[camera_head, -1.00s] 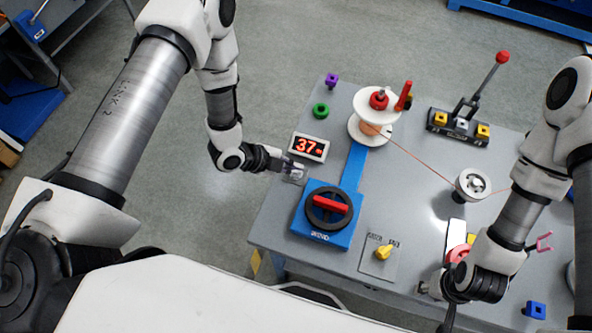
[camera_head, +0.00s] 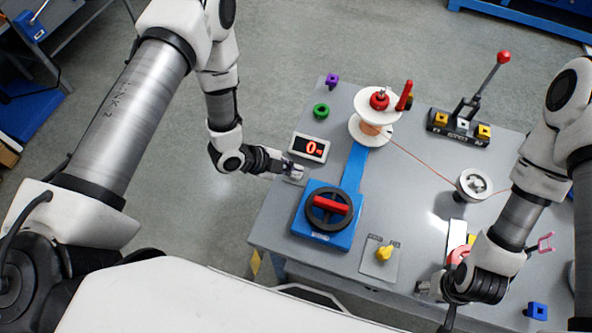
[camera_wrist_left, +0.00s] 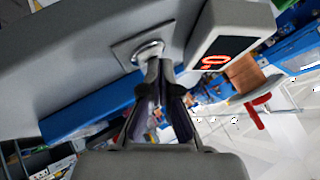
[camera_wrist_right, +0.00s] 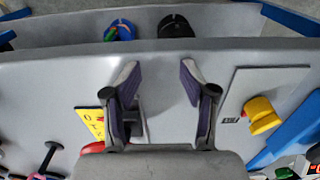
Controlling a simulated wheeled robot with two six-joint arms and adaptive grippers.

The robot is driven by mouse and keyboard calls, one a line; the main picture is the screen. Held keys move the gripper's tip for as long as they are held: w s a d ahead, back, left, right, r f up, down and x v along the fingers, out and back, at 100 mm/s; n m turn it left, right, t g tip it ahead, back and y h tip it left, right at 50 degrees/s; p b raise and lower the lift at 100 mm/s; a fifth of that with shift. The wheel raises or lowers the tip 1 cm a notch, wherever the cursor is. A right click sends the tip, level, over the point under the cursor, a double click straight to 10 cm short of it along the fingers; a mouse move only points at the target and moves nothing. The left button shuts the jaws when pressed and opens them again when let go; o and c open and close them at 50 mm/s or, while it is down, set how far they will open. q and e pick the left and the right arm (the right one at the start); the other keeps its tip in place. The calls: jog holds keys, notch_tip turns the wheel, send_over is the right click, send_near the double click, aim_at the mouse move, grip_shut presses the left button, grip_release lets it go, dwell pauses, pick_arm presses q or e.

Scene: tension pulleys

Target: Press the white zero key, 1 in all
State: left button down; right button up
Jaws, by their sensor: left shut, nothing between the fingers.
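The white zero key (camera_wrist_left: 148,51) is a small round button on a grey square plate in the left wrist view. In the head view its plate (camera_head: 295,176) sits at the table's left edge, just below the display, and the fingers partly hide it. My left gripper (camera_head: 291,168) is shut and empty, and its fingertips (camera_wrist_left: 158,67) are at the key and appear to touch it. The display (camera_head: 310,147) reads 0 in red. My right gripper (camera_wrist_right: 160,75) is open and empty above the table's front right; it also shows in the head view (camera_head: 427,289).
A blue crank unit with a red handle (camera_head: 330,205) stands close below the key. A white spool (camera_head: 369,130) and a pulley (camera_head: 473,184) carry a thin line. A yellow knob (camera_head: 384,253) sits at the front. Bare table lies between knob and pulley.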

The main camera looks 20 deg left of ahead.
pick_arm(q)
jog(key=shift+r+p, duration=0.45)
jog(key=shift+r, duration=0.3)
pick_arm(e)
jog(key=shift+r, duration=0.5)
jog(key=shift+r, duration=0.1)
pick_arm(q)
notch_tip(320, 180, up, 5)
jog(key=p, duration=0.4)
jog(key=shift+r, duration=0.1)
pick_arm(e)
notch_tip(320, 180, up, 4)
jog(key=shift+f, duration=0.2)
